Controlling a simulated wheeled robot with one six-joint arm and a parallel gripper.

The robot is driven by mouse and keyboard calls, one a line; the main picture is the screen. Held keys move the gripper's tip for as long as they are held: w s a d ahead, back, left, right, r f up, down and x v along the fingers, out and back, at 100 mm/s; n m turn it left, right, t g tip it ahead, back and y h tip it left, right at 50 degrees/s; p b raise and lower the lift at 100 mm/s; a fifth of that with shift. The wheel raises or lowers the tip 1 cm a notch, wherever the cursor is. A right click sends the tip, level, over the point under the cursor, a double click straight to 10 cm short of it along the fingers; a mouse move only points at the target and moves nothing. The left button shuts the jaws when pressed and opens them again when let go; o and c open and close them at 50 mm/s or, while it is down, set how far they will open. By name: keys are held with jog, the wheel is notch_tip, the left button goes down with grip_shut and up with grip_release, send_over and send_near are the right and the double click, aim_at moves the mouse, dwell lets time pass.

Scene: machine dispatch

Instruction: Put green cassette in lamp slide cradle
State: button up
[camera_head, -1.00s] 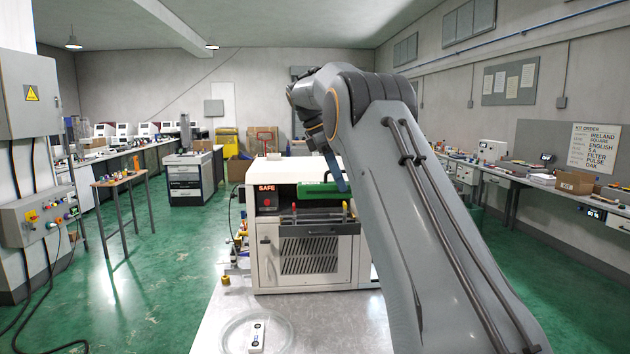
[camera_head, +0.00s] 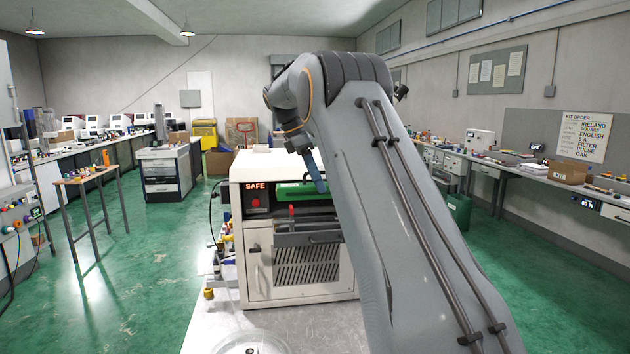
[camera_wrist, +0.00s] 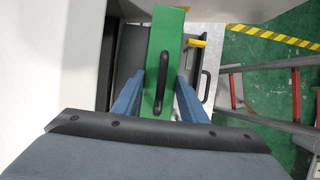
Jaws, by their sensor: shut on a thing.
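The green cassette (camera_wrist: 165,60), with a dark bar handle, is between my gripper's blue fingers (camera_wrist: 158,85) in the wrist view. My gripper (camera_head: 317,178) is shut on it. In the head view the cassette (camera_head: 292,188) shows as a green block at the front opening of the white machine (camera_head: 265,265), partly hidden by my arm. Below it a dark slide (camera_head: 308,239) with a bar handle juts from the machine front; it looks like the lamp slide. Its cradle is not clearly visible, and I cannot tell whether the cassette touches it.
A red-topped lever (camera_head: 291,214) stands by the slide. A yellow lever (camera_wrist: 196,43) shows beside the cassette in the wrist view. A round clear dish (camera_head: 250,346) lies on the bench in front.

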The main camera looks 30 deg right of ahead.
aim_at(317, 199)
jog(key=shift+r+p, duration=0.15)
jog(key=shift+p, duration=0.4)
jog(key=shift+d, duration=0.1)
jog(key=shift+f+b, duration=0.4)
jog(key=shift+f, duration=2.7)
jog(key=shift+p, duration=0.8)
jog(key=shift+f, duration=1.45)
dwell(0.3)
jog(key=o, duration=1.5)
jog(key=shift+c, duration=0.2)
jog(key=shift+f, duration=0.1)
